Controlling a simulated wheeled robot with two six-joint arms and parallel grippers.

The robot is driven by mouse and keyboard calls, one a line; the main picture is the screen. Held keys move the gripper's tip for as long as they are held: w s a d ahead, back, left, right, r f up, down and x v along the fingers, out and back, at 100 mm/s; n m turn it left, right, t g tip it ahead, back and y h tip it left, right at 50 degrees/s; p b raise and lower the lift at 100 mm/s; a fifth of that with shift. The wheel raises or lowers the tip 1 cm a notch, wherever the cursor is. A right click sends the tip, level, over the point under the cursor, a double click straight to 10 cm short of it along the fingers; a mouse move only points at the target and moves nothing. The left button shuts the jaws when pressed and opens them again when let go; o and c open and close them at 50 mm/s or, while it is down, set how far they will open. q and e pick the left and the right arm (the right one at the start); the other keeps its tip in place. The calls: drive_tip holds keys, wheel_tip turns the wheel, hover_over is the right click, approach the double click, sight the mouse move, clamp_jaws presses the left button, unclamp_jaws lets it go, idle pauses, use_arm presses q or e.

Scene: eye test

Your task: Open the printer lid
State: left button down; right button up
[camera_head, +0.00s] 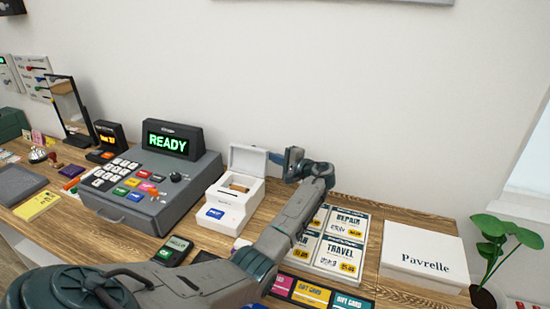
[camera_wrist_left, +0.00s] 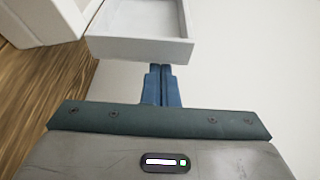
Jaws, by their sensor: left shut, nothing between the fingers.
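The white printer (camera_head: 231,207) stands on the wooden counter right of the grey register. Its lid (camera_head: 248,159) is up, standing roughly upright at the back, and a brown roll (camera_head: 239,187) shows inside. My left gripper (camera_head: 274,158) is shut and empty, just right of the raised lid. In the left wrist view, the blue fingers (camera_wrist_left: 160,72) are together at the edge of the hollow white lid (camera_wrist_left: 138,48). I cannot tell whether they touch it. Part of the printer body (camera_wrist_left: 38,20) shows at upper left. My right gripper is not in view.
The grey register (camera_head: 150,185) with a READY display is close left of the printer. My left arm crosses over the counter, partly covering price cards (camera_head: 341,250). A white Pavrelle box (camera_head: 424,257) and a potted plant (camera_head: 492,245) stand at right. The wall is close behind.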

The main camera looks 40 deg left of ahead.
use_arm(q)
drive_tip(key=shift+s, duration=0.1)
